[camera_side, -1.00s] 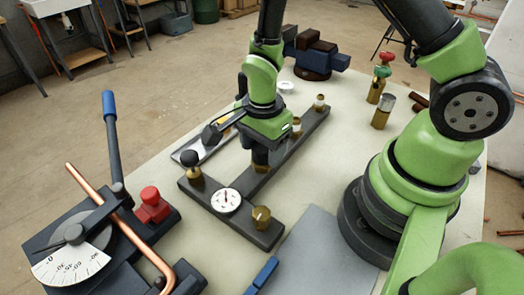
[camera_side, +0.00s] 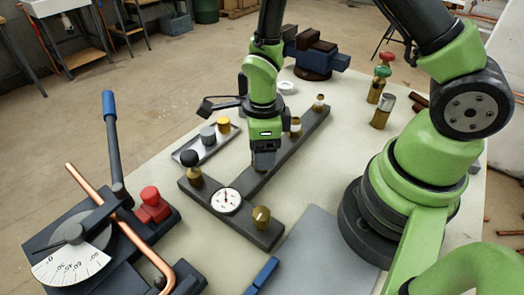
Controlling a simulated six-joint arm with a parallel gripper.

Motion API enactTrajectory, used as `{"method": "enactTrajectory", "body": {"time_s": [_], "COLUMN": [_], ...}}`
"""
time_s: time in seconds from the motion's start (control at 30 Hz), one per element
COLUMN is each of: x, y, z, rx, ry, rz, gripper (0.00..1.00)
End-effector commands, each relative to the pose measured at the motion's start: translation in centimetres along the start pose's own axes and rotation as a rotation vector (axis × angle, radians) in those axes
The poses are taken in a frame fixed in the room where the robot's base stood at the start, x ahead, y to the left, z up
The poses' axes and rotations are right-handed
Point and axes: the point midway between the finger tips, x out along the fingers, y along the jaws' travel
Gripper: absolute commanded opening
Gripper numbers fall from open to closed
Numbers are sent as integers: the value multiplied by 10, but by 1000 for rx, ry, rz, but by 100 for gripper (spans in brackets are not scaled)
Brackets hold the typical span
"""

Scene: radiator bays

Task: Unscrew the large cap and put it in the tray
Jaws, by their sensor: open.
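My gripper (camera_side: 264,166) points down over the middle of the dark bar assembly (camera_side: 285,146), fingers low against the bar. It hides what is between and just under its fingers, so I cannot tell if a cap is there. A brass cap-like piece (camera_side: 261,216) stands at the bar's front end, apart from my gripper. The shallow metal tray (camera_side: 191,152) lies left of my gripper and holds a grey cap (camera_side: 207,136) and a yellow cap (camera_side: 223,125). I cannot tell for certain which piece is the large cap.
Brass fittings (camera_side: 296,126) stand behind my gripper. A pipe bender (camera_side: 85,245) with a copper pipe fills the front left. A blue vise (camera_side: 312,57) is at the back.

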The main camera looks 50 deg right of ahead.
Motion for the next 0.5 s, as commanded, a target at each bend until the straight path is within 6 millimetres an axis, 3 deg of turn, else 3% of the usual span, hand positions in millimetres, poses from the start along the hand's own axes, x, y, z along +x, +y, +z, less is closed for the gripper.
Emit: {"method": "enactTrajectory", "body": {"time_s": [0.03,0.23,0.37,0.5], "x": [0,0,0,0], "y": [0,0,0,0], "z": [0,0,0,0], "rx": [0,-1,-47,-254], "ry": [0,0,0,0], "rz": [0,0,0,0], "gripper": [60,16,16,16]}}
